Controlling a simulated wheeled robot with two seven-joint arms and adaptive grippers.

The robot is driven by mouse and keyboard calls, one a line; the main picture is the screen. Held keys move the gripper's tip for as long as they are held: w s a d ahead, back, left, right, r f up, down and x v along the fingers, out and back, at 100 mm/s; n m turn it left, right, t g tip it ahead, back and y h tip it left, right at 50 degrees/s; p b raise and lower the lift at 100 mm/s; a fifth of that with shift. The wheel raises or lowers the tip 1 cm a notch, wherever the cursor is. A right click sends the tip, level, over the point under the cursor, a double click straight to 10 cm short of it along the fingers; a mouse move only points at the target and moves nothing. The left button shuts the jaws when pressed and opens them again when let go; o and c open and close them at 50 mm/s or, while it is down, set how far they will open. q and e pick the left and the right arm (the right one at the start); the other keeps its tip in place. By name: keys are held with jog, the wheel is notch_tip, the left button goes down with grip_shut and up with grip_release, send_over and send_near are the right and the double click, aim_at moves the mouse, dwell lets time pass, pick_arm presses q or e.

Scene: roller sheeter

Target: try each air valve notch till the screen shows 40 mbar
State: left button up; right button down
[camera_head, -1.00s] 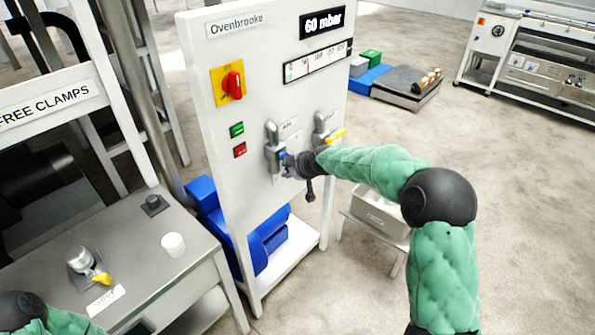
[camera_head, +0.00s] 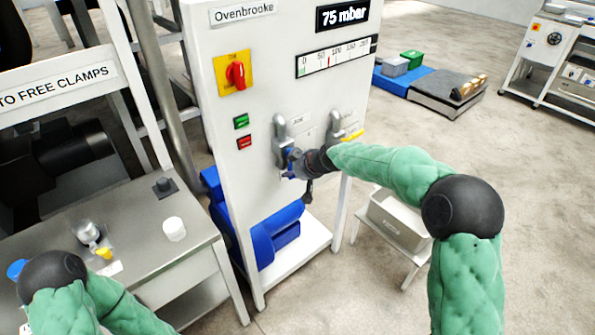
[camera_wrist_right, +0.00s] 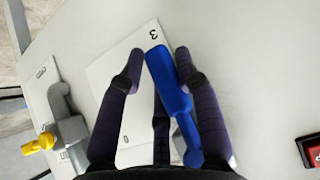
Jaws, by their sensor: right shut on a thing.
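The screen (camera_head: 342,15) at the top of the white panel reads 75 mbar in the head view. Below it, a scale with a red mark (camera_head: 328,62) shows. The air valve (camera_head: 281,130) is a grey fitting on the panel front with a blue handle (camera_wrist_right: 170,85). My right gripper (camera_head: 292,163) is at this valve, its fingers around the blue handle. In the right wrist view, the right gripper (camera_wrist_right: 160,70) has fingers on both sides of the handle, over a white plate marked 3 (camera_wrist_right: 140,55).
A second valve with a yellow handle (camera_head: 350,136) is right of the blue one. A red and yellow switch (camera_head: 235,74) and green (camera_head: 241,121) and red (camera_head: 244,142) buttons are to the left. A grey bin (camera_head: 398,218) stands lower right. Open floor lies to the right.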

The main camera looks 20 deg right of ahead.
jog(key=shift+w+r, duration=0.1)
jog(key=shift+r, duration=0.15)
jog(key=c, duration=1.1)
grip_release()
jog(key=shift+c, duration=0.2)
jog(key=shift+a+f, duration=0.1)
jog(key=shift+f, duration=0.05)
jog(key=v, duration=1.2)
jog(key=shift+f, duration=0.1)
